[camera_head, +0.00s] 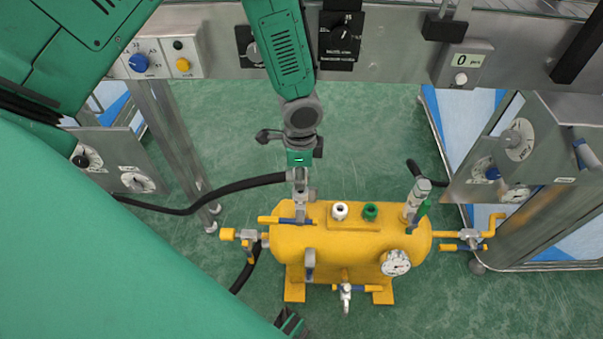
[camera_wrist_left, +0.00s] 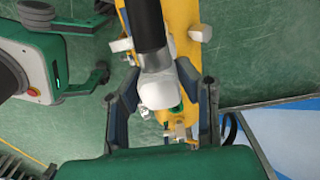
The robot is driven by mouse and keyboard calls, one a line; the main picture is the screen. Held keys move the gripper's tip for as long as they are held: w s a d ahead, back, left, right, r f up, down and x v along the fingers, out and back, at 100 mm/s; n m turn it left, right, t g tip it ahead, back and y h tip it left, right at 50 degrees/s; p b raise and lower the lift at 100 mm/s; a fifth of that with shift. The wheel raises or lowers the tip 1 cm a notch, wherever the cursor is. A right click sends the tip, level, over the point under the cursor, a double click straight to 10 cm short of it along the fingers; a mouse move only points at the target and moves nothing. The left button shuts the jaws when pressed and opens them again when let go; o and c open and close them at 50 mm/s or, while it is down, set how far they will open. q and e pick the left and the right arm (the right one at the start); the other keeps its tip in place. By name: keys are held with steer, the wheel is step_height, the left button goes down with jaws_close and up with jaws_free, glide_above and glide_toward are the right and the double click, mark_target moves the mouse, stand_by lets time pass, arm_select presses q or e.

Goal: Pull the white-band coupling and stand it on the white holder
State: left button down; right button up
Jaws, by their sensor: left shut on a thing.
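My left gripper (camera_head: 301,186) hangs over the left end of the yellow tank (camera_head: 345,243). In the left wrist view its two dark fingers (camera_wrist_left: 160,100) are closed around the pale coupling (camera_wrist_left: 158,88) at the end of a black hose (camera_wrist_left: 146,25). The fingers and the steep angle hide the coupling's lower end, so I cannot tell whether it touches a fitting. The white holder (camera_head: 340,210) is a small white ring on top of the tank, right of the gripper, with nothing standing on it.
A green holder (camera_head: 370,211) stands close to the right of the white one. A silver fitting with green (camera_head: 418,196) rises at the tank's right end. The black hose (camera_head: 215,197) runs left from the gripper. A gauge (camera_head: 396,262) and blue-handled valves sit on the tank.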

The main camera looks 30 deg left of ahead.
arm_select(q)
steer(key=shift+r+p, duration=1.1)
steer(key=shift+r, duration=0.15)
